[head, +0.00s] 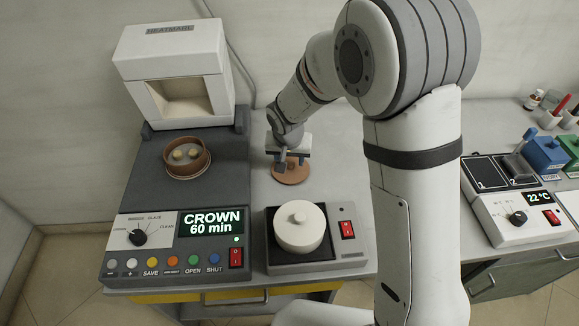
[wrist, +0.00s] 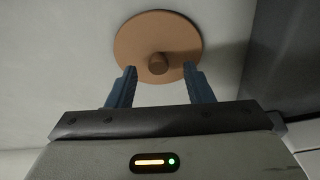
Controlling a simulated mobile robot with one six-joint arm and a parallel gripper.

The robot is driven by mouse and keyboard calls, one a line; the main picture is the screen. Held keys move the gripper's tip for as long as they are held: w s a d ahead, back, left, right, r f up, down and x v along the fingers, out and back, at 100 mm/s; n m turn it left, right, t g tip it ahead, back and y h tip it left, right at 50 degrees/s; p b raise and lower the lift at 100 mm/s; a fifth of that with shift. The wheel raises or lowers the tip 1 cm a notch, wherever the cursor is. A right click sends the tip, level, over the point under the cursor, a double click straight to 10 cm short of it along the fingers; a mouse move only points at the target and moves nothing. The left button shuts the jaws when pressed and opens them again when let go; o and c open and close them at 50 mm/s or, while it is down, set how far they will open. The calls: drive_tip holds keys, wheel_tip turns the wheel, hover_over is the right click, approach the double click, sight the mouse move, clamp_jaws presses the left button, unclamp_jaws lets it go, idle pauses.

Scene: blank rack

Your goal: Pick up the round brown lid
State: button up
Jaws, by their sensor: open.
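The round brown lid (head: 291,173) lies flat on the grey bench top, between the furnace unit and my arm. In the wrist view the lid (wrist: 158,28) shows as a tan disc with a small round knob (wrist: 158,64) at its centre. My gripper (head: 290,163) is above the lid and pointing down at it. In the wrist view its two blue fingers (wrist: 158,72) are apart, one on each side of the knob, with a gap to it on both sides. The gripper is open and holds nothing. The exact height of the fingertips over the lid is hard to tell.
A furnace (head: 177,78) with a control panel (head: 177,243) stands left; a round brown tray (head: 187,170) with pale pieces is on its platform. A white lidded pot (head: 299,229) sits in front of the lid. Another heated unit (head: 512,207) is at the right.

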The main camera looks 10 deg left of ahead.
drive_tip(key=shift+x, duration=1.05)
clamp_jaws()
